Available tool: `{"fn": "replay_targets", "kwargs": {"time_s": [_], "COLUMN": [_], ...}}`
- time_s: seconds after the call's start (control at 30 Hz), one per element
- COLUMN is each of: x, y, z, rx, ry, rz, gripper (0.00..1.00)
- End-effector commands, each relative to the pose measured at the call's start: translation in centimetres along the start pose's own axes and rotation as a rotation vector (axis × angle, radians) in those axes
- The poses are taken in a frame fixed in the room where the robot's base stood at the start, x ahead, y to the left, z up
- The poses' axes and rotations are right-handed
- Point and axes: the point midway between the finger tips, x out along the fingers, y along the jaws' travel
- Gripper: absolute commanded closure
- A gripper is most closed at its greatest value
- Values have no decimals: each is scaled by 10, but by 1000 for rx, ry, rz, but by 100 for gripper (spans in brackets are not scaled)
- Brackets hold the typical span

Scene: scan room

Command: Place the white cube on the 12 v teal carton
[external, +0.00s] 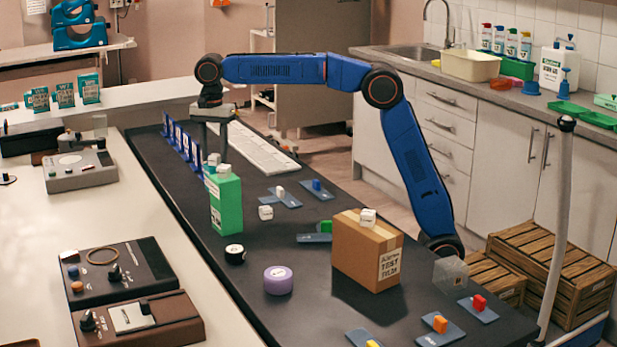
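Blue plates with small coloured blocks (317,185) lie to the right. A row of blue-and-white stands (182,144) lines the back left edge. My arm arches over the bench.

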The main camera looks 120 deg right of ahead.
Motion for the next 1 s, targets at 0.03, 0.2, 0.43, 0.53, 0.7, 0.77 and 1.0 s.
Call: {"fn": "replay_targets", "kwargs": {"time_s": [0.03, 0.2, 0.43, 0.53, 0.7, 0.77, 1.0], "x": [0, 0, -19, -37, -71, -82, -112], "y": [0, 0, -1, -1, -1, -2, -1], "z": [0, 0, 0, 0, 0, 0, 0], "rx": [0, 0, 0, 0, 0, 0, 0], "ry": [0, 0, -1, -1, -1, -1, 0], "rz": [0, 0, -3, -4, -3, -3, -1], "gripper": [59, 59, 59, 59, 59, 59, 59]}}
